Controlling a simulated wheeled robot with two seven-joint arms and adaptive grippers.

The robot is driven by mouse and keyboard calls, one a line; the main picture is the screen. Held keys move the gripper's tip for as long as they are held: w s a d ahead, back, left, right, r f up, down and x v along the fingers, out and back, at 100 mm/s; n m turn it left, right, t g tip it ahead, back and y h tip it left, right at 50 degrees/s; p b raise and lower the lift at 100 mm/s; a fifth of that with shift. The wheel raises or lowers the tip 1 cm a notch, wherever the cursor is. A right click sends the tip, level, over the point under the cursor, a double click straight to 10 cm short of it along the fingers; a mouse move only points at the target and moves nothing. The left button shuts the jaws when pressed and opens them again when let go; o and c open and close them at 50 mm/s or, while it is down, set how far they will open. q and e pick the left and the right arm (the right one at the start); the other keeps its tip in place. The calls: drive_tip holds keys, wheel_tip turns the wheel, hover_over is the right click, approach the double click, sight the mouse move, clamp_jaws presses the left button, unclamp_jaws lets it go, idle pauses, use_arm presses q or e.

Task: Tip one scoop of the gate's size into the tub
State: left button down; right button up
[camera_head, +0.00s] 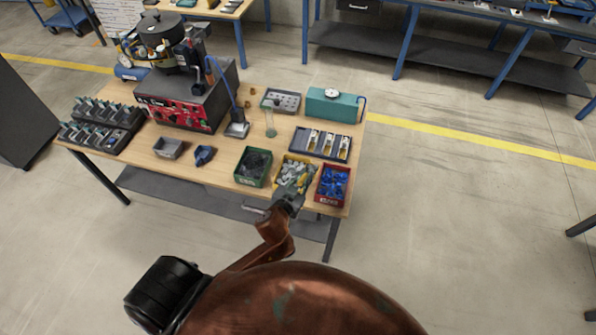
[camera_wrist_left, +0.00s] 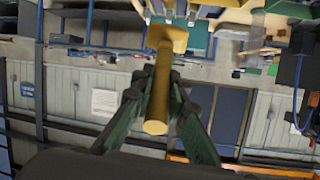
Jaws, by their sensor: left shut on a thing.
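My left gripper (camera_head: 291,194) is over the near side of the yellow bin (camera_head: 281,183), which holds grey parts. It is shut on the handle of a yellow scoop (camera_wrist_left: 160,85), also seen in the left wrist view with its head beyond the fingers. In the head view the scoop is mostly hidden, and I cannot tell whether it carries parts. A green bin (camera_head: 239,179) with dark parts stands to the left, and a red bin (camera_head: 333,203) with blue parts to the right. A black bowl feeder (camera_head: 160,28) stands at the back left. My right gripper is not in view.
A small grey tray (camera_head: 168,148) and a blue object (camera_head: 204,155) lie left of the bins. Behind them are a dark-blue tray (camera_head: 312,153) with several fittings, a teal box (camera_head: 335,105), a clear cylinder (camera_head: 270,124) and a grey plate (camera_head: 281,100). Bare wood shows between them.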

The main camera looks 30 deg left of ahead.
use_arm(q)
drive_tip(key=s+d+r+b, duration=0.2)
drive_tip(key=s+d, duration=0.2)
drive_tip(key=s, duration=0.1)
drive_tip(key=w+a, duration=0.1)
drive_tip(key=w+a+f+p, duration=0.1)
drive_tip(key=w, duration=0.1)
drive_tip(key=w+a+p, duration=0.1)
drive_tip(key=shift+w+a+f, duration=0.25)
drive_tip(key=shift+w+a, duration=0.05)
drive_tip(key=shift+a, duration=0.1)
drive_tip(key=w+a+f+n+y, duration=0.1)
drive_tip(key=w+a+f, duration=0.35)
drive_tip(key=f, duration=0.25)
drive_tip(key=w+a+f+n, duration=0.1)
drive_tip(key=w+a+f, duration=0.2)
drive_tip(key=a+f, duration=0.4)
wheel_tip(320, 180, up, 10)
drive_tip(key=s+d+t+p, duration=0.1)
drive_tip(key=p, duration=0.1)
drive_tip(key=shift+s+d+f+y, duration=0.15)
drive_tip(key=shift+s+f+y, duration=0.1)
drive_tip(key=shift+y, duration=0.15)
